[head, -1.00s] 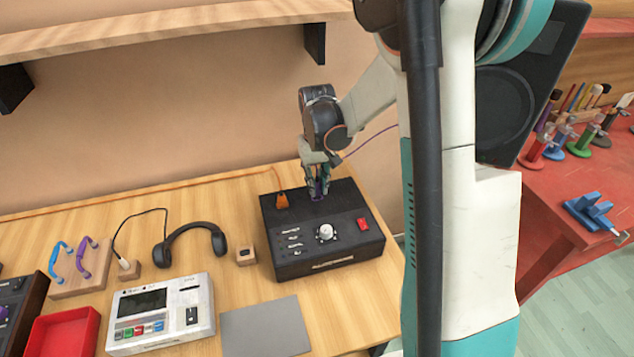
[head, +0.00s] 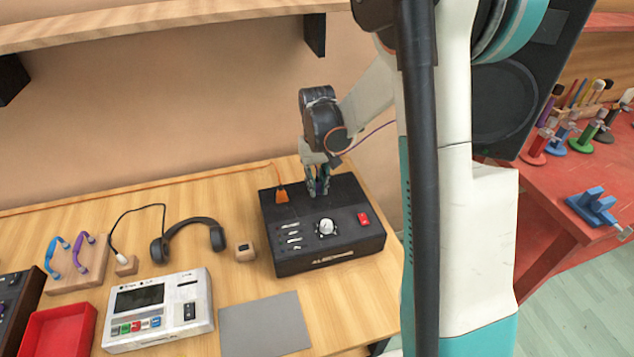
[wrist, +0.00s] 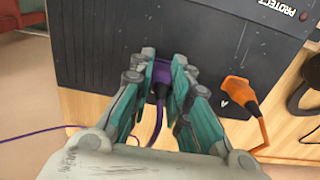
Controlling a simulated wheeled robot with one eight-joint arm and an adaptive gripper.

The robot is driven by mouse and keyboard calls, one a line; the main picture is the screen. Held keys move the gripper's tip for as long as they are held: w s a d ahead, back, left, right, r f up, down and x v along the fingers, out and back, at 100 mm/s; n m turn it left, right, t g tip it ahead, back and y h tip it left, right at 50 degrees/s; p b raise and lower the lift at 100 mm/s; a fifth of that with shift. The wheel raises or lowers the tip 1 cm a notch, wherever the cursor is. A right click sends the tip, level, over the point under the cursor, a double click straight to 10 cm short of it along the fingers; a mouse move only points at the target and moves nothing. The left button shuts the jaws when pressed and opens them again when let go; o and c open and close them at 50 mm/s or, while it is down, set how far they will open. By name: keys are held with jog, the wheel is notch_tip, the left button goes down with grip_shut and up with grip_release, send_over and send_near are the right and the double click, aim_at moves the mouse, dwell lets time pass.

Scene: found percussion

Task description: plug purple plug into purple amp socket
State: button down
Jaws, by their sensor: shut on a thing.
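The amp is a black box (head: 290,252) with a white knob and a red switch, at the right end of the wooden table. My gripper (head: 318,188) points down over the amp's back part. In the wrist view my gripper (wrist: 160,82) is shut on the purple plug (wrist: 161,72), whose purple cable (wrist: 158,125) hangs from it. The plug's front end is at or close to the amp's dark surface (wrist: 160,30); I cannot tell whether it is inserted. The purple socket is hidden behind the plug and fingers. An orange plug (head: 281,193) is in the amp beside my gripper.
The orange plug (wrist: 238,92) is close to the fingers in the wrist view. Headphones (head: 190,238), a small wooden block (head: 245,252), a white device (head: 158,311) and a grey mat (head: 265,326) lie left of the amp. A shelf (head: 170,30) runs above.

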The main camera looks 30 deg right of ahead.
aim_at(317, 181)
jog(key=shift+f, duration=0.15)
jog(key=c, duration=1.4)
grip_release()
jog(key=shift+c, duration=0.2)
jog(key=shift+r, duration=0.2)
notch_tip(317, 181, up, 12)
jog(key=shift+f, duration=0.15)
jog(key=shift+s, duration=0.1)
